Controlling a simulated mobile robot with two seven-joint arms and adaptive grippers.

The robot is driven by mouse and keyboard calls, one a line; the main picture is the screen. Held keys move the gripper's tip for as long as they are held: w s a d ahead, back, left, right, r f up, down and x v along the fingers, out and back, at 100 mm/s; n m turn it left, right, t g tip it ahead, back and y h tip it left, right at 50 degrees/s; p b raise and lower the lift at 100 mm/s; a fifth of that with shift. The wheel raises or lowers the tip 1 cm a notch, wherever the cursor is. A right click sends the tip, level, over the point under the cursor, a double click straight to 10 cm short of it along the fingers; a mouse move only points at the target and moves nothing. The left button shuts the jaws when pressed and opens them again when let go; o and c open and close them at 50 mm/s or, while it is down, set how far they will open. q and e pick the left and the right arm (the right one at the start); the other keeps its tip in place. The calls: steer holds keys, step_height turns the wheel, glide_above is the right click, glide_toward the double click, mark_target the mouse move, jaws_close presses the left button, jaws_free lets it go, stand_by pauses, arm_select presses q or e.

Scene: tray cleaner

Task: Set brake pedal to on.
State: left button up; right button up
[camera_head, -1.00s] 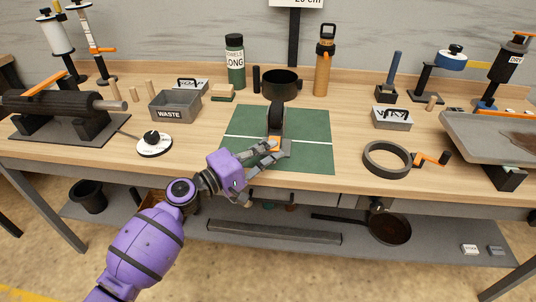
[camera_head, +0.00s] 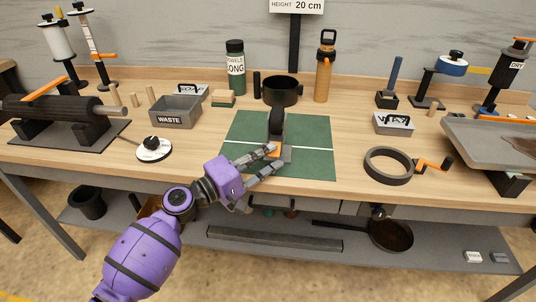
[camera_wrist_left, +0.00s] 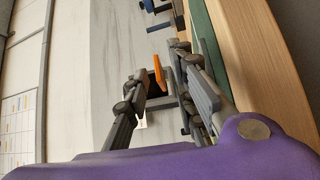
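On the green mat (camera_head: 310,155) stands a small device (camera_head: 277,124) with a dark upright wheel-like part and a grey base. An orange tab (camera_head: 274,150), which looks like the brake pedal, is at its front. It also shows in the left wrist view (camera_wrist_left: 192,60), beyond and between the fingers. My left gripper (camera_head: 276,158) is open, its fingers reaching to the device's front on either side of the tab. Whether a finger touches the tab, I cannot tell. The fingers partly hide the base and tab. My right gripper is not in view.
A grey WASTE bin (camera_head: 176,112) and a round dial (camera_head: 153,149) stand left of the mat. A dark ring (camera_head: 388,165) with an orange handle is to the right. A black pot (camera_head: 281,90) and an orange bottle (camera_head: 325,66) stand behind. The mat's right part is clear.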

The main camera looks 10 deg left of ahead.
arm_select(q)
steer(key=v, duration=1.1)
steer(key=shift+s+a, duration=0.15)
steer(key=shift+f, duration=0.1)
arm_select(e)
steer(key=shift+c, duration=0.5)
